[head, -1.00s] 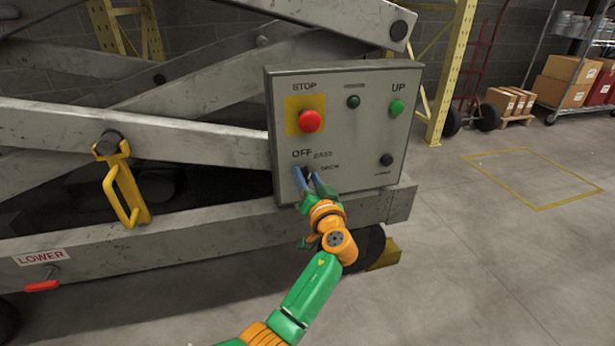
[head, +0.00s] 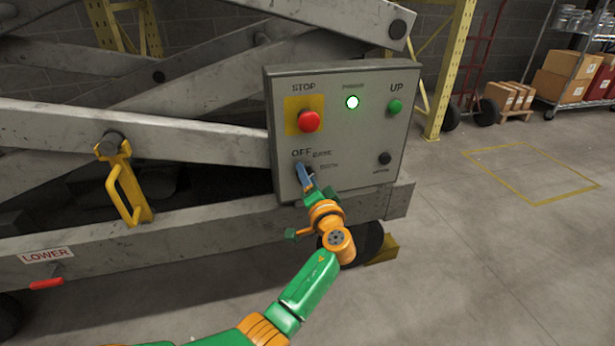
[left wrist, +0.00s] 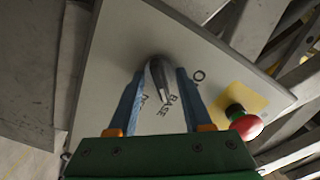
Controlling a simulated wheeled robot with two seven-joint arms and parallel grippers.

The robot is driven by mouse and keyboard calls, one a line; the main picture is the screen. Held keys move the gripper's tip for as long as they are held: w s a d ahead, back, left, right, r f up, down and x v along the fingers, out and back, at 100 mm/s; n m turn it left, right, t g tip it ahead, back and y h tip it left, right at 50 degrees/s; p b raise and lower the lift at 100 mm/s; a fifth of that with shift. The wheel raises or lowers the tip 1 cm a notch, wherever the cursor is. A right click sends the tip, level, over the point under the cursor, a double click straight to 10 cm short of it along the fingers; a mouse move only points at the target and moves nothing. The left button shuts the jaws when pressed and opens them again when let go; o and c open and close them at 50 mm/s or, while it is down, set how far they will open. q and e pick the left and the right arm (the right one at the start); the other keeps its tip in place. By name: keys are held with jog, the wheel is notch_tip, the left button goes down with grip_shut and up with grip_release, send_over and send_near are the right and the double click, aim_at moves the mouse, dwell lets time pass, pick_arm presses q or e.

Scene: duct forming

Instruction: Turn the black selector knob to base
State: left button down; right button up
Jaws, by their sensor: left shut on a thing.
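The selector knob (left wrist: 158,72) is dark grey in the left wrist view, and its narrow end points toward the word BASE on the panel. My left gripper (head: 303,174) is at the lower left of the control panel (head: 375,130), with its blue fingers on both sides of the knob; the left wrist view shows the gripper (left wrist: 160,76) shut on it. In the head view the fingers mostly hide the knob, below the OFF label. My right gripper is not in view.
The panel also has a red stop button (head: 309,121), a lit power lamp (head: 352,102), a green up button (head: 394,106) and a small black button (head: 385,158). A yellow handle (head: 125,185) is on the lift frame to the left.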

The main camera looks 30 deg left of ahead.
pick_arm(q)
jog(key=shift+f, duration=0.15)
jog(key=shift+c, duration=1.7)
grip_release()
jog(key=shift+s+d, duration=0.1)
jog(key=shift+d, duration=0.1)
jog(key=p+v, duration=0.1)
jog(key=v, duration=0.5)
jog(key=shift+s+d, duration=0.3)
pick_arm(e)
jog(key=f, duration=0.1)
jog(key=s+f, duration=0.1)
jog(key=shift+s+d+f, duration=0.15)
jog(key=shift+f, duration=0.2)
